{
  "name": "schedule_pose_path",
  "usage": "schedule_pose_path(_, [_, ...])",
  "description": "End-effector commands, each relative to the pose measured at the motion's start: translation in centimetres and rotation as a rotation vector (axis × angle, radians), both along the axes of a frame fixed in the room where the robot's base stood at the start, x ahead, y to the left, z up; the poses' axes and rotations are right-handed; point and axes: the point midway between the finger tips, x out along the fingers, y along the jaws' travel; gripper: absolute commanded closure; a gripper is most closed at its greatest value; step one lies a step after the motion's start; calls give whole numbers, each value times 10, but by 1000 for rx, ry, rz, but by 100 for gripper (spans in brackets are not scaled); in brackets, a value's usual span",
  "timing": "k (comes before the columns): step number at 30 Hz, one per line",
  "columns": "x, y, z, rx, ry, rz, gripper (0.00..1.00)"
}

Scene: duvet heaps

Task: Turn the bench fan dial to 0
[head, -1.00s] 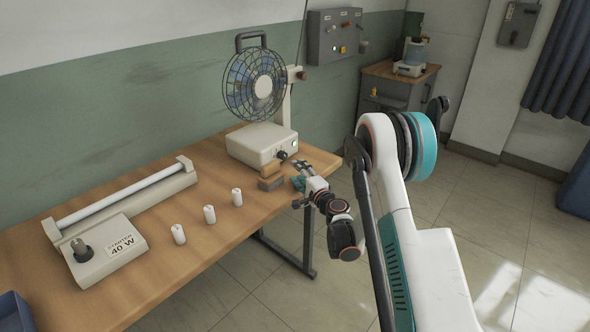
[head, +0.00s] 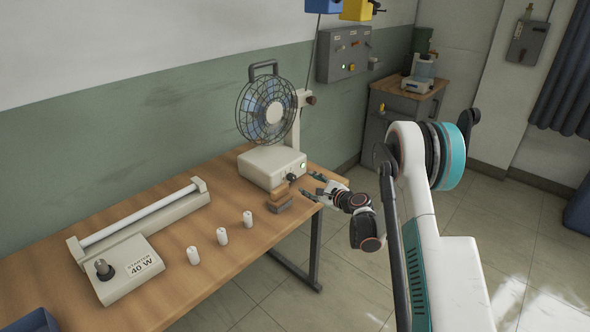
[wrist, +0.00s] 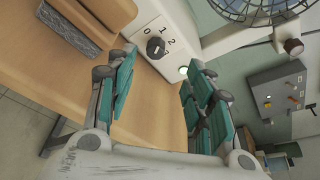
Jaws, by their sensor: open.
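The bench fan (head: 267,108) stands on a cream base (head: 268,166) near the right end of the wooden bench. Its dark dial (head: 291,177) is on the base's front face, beside a small lit lamp. In the wrist view the dial (wrist: 156,47) shows with the marks 0, 1 and 2 around it; I cannot tell surely which mark its pointer faces. My gripper (head: 311,184) is open and empty, just right of the dial and apart from it. In the wrist view its teal-padded fingers (wrist: 160,85) spread either side of the dial's line, with the dial beyond them.
A wood-and-grey block (head: 279,200) sits on the bench just in front of the dial. A grey control box (head: 343,55) hangs on the wall.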

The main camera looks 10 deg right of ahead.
Motion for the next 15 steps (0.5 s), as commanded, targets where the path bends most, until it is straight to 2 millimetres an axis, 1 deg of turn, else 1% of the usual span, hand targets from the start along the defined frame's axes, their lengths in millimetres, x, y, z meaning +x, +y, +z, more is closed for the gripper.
schedule_pose_path(1, [0,-5,11,52,54,-6,52])
schedule_pose_path(4, [-2,-11,13,149,154,-22,52])
schedule_pose_path(7, [-3,-15,13,214,224,-37,52])
schedule_pose_path(11, [-3,-17,11,250,264,-48,52])
schedule_pose_path(15, [6,-11,4,255,269,-48,52])
